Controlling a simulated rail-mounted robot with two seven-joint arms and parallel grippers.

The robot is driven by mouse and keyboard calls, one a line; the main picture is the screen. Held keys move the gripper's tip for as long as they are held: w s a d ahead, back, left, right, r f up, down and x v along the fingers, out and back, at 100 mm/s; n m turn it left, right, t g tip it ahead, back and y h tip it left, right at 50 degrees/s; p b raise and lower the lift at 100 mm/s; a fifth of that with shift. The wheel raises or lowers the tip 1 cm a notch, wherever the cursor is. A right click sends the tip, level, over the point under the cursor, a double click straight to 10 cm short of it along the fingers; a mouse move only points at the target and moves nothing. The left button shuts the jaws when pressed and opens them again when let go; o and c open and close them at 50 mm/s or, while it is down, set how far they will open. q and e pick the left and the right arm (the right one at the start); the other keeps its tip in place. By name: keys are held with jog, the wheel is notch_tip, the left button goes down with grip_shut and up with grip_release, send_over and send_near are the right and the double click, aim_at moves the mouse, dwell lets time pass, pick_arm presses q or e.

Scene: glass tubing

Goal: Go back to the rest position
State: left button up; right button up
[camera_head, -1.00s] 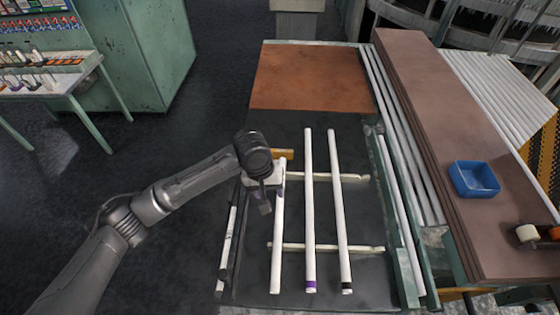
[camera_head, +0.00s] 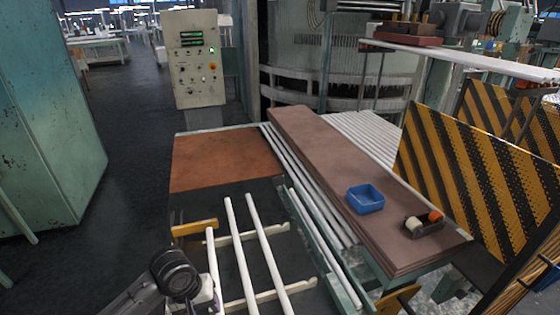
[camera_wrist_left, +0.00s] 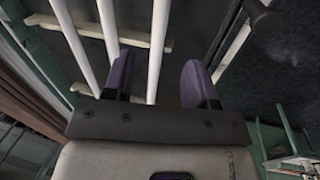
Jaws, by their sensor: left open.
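Three white tubes lie side by side across pale support bars at the bottom of the head view: the left tube (camera_head: 212,260), the middle tube (camera_head: 239,250) and the right tube (camera_head: 267,250). My left gripper (camera_wrist_left: 157,80) shows two purple fingers spread apart in the left wrist view. A white tube (camera_wrist_left: 158,45) appears between and beyond the fingers, not clamped by them. In the head view my left arm's end is at the bottom edge beside the left tube; its fingers are hard to make out. My right gripper is not in view.
A brown board (camera_head: 320,165) to the right carries a blue tray (camera_head: 365,199) and a tape dispenser (camera_head: 424,226). An orange-brown plate (camera_head: 225,160) lies beyond the tubes. A control box (camera_head: 195,60) stands behind. Striped barriers (camera_head: 475,165) stand at right.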

pick_arm(q)
notch_tip(320, 180, up, 16)
jog(key=w+m+t+y, duration=0.1)
jog(key=w+m+t, duration=0.1)
jog(key=m+t, duration=0.9)
jog(key=s+a+f+n+g+y, duration=0.1)
jog(key=s+a+f+n+g, duration=0.2)
jog(key=s+f, duration=1.3)
jog(key=s+a+f+n+g, duration=0.1)
jog(key=s+f+n+g, duration=0.3)
jog(key=s+f, duration=1.15)
notch_tip(320, 180, up, 24)
jog(key=s+g+p, duration=0.1)
jog(key=s+p, duration=0.1)
jog(key=p, duration=1.9)
jog(key=shift+m, duration=0.4)
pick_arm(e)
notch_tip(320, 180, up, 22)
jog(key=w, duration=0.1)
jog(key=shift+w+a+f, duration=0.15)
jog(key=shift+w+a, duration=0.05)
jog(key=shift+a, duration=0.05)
